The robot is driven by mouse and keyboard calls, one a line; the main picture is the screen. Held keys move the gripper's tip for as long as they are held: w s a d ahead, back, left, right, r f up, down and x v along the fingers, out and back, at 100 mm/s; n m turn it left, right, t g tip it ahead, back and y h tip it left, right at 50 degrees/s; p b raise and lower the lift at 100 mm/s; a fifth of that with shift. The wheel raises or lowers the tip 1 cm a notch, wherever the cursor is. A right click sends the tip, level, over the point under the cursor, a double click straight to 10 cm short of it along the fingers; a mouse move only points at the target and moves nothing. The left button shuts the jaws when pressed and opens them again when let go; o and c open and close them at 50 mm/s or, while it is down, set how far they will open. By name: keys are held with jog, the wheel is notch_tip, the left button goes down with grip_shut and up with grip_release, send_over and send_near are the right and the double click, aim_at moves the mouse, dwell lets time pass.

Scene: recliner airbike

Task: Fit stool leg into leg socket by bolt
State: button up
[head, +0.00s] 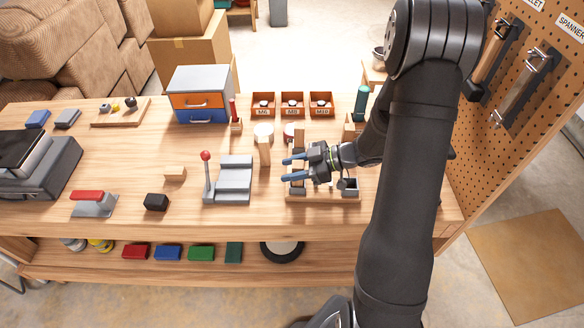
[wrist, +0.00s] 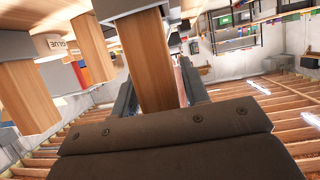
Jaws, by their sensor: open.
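My gripper (head: 287,170) is over the right part of the workbench, with its blue-tipped fingers pointing left and apart. In the wrist view, a square wooden leg (wrist: 150,70) stands between the two open fingers, with a grey part at one end; I cannot tell whether either finger touches it. A second wooden leg (wrist: 28,98) shows at the left of that view. In the head view, a pale upright wooden piece (head: 264,150) stands just left of the fingertips. A wooden tray (head: 322,216) lies under the gripper. I cannot make out the leg socket or bolt clearly.
A grey fixture with a red-knobbed lever (head: 206,157) stands left of the gripper. Behind are orange bins (head: 292,111), a small drawer cabinet (head: 200,90) and a green bottle-like item (head: 361,102). A pegboard (head: 500,130) rises at right. The front-left bench has some free room.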

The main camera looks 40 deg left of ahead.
jog(key=shift+r, duration=0.15)
jog(key=shift+r, duration=0.85)
jog(key=o, duration=0.6)
jog(key=v, duration=1.7)
jog(key=shift+w+d, duration=0.15)
